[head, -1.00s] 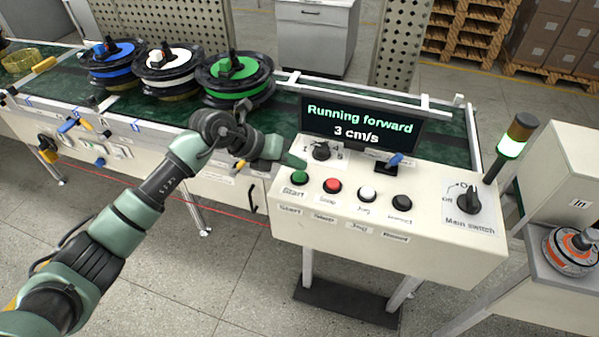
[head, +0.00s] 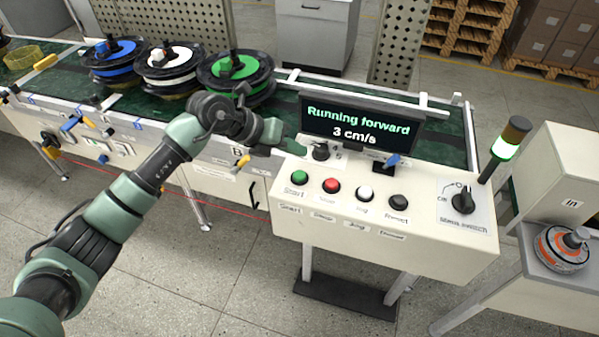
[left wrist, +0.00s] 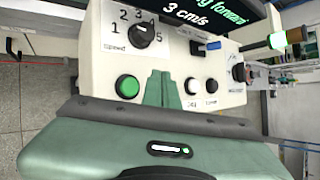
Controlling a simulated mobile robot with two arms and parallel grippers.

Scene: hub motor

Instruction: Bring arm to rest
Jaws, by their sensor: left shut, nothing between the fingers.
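My left arm comes in from the left in the head view, and its gripper (head: 292,147) is shut and empty. Its fingertips are close to the speed knob (head: 321,151), above and behind the green start button (head: 299,177); whether they touch anything I cannot tell. In the left wrist view the shut fingers (left wrist: 160,88) point at the panel between the start button (left wrist: 128,87) and a white button (left wrist: 191,86), covering the red button's place. The control box (head: 390,225) carries a display (head: 360,122) reading "Running forward 3 cm/s". My right gripper is not in view.
Hub motors with blue (head: 114,52), white (head: 170,61) and green (head: 238,69) faces stand on the green conveyor (head: 290,108) behind the arm. A signal lamp (head: 509,140) glows green at right. An orange-marked motor (head: 563,247) sits on the right stand.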

